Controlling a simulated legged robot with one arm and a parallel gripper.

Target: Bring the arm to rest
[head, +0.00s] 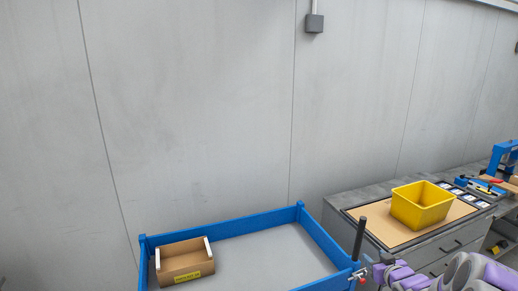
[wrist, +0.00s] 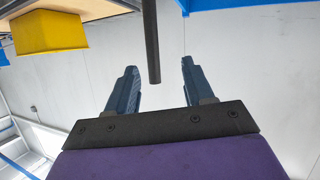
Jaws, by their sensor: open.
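My arm, purple and grey, shows in the head view at the lower right, beside the right end of a blue-framed table (head: 222,226). In the wrist view my gripper (wrist: 158,68) has its two dark blue fingers spread apart, with nothing held. A black upright post (head: 359,238) stands at the table's right corner. In the wrist view, which looks upside down, the black post (wrist: 151,40) shows in line with the gap between the fingers. I cannot tell how far beyond the fingertips it is.
A cardboard-coloured box (head: 184,264) with a yellow label sits at the table's left end. A yellow bin (head: 421,206) stands on a grey workbench (head: 349,206) at the right, with tools and a blue press (head: 503,157) beyond. A grey wall (head: 190,110) closes the back.

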